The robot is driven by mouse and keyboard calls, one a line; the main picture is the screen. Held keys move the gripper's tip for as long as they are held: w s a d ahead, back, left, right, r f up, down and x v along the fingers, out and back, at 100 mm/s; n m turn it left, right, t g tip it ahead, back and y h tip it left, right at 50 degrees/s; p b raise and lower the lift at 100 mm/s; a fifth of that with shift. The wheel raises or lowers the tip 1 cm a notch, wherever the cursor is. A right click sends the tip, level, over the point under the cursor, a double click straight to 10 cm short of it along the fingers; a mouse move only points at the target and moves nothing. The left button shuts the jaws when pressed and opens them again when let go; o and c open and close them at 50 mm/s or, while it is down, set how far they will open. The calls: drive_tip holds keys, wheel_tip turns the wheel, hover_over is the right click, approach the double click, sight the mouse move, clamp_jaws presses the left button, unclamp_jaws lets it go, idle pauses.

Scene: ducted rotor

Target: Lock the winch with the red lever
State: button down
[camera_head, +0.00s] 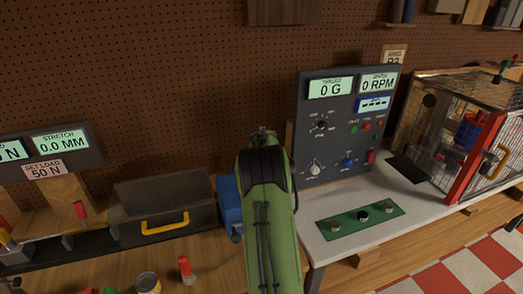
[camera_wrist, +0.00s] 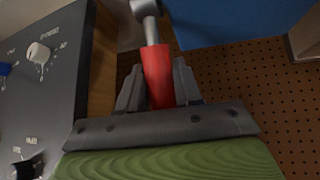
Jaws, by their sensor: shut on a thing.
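The red lever (camera_wrist: 157,76) shows in the wrist view as a red grip on a silver metal shaft. The shaft runs up to a round metal end at the top edge. My gripper (camera_wrist: 158,66) is shut on the red grip, with one finger on each side. A blue body (camera_wrist: 235,18), likely the winch, is close behind the lever. In the head view the blue box (camera_head: 230,205) is partly covered by my green arm. The arm also hides the gripper and the held lever there.
A dark control panel (camera_head: 342,130) stands just right of my arm and also fills the left of the wrist view (camera_wrist: 40,95). A yellow-handled cover (camera_head: 165,195) lies left of the blue box. Another red-handled piece (camera_head: 184,266) stands in front. A caged unit (camera_head: 470,130) is far right.

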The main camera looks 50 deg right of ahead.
drive_tip(key=shift+w+d+f+g+y+p, duration=0.2)
drive_tip(key=shift+w+g+y+p, duration=0.35)
drive_tip(key=shift+p, duration=1.15)
drive_tip(key=shift+s, duration=0.1)
drive_tip(key=c, duration=0.8)
unclamp_jaws()
drive_tip(key=shift+d, duration=0.1)
drive_tip(key=shift+c, duration=0.2)
drive_tip(key=b+v, duration=0.2)
drive_tip(key=v, duration=1.3)
drive_tip(key=shift+a+r, duration=0.25)
drive_tip(key=shift+a, duration=0.05)
